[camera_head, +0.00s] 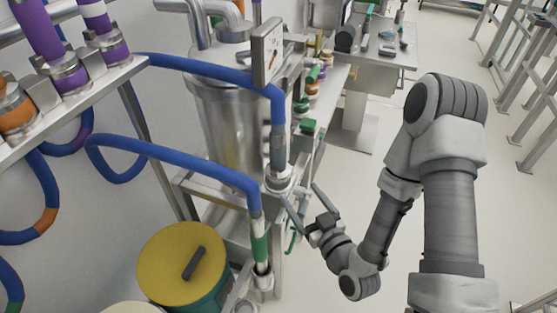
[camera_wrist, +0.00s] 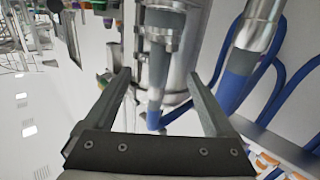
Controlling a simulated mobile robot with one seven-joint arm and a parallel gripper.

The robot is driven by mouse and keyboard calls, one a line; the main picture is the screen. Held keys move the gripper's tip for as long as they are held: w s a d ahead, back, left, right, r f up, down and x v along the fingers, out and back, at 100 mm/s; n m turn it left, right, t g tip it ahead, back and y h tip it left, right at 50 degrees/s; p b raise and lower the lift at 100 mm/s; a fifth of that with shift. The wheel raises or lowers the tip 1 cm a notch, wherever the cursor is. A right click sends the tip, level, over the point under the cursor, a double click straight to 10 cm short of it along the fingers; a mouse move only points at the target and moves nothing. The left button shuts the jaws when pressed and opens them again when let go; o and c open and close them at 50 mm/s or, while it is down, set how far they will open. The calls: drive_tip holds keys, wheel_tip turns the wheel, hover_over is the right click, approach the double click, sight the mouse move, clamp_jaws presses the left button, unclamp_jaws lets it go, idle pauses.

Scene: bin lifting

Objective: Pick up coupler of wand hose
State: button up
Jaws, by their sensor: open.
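A blue hose (camera_head: 278,110) arches from the left and hangs down to a metal coupler (camera_head: 279,178) beside the steel tank. My gripper (camera_head: 300,194) is open and empty, just right of and slightly below this coupler, with its fingers pointing toward it. In the wrist view, my gripper (camera_wrist: 159,75) has its fingers spread on either side of the line to a grey hose end (camera_wrist: 157,80) with a metal collar (camera_wrist: 160,40). The hose appears beyond the fingertips; contact is not visible. Which hose is the wand hose cannot be told.
A second blue hose (camera_head: 200,165) with a green band (camera_head: 259,243) hangs nearer. The steel tank (camera_head: 232,125) stands behind the coupler. A yellow-lidded drum (camera_head: 182,262) is at lower left. A cluttered bench (camera_head: 370,55) stands at the back.

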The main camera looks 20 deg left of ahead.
sight(281, 167)
drive_tip(key=shift+m, duration=0.3)
drive_tip(key=b+x, duration=0.9)
drive_tip(key=x, duration=0.1)
drive_tip(key=shift+a+r+b, duration=0.25)
drive_tip(key=shift+b, duration=0.15)
drive_tip(key=shift+t, duration=0.3)
drive_tip(key=shift+p+x, duration=0.55)
drive_tip(key=shift+x, duration=2.7)
drive_tip(key=shift+s+r, duration=0.1)
drive_tip(key=shift+r, duration=0.05)
clamp_jaws()
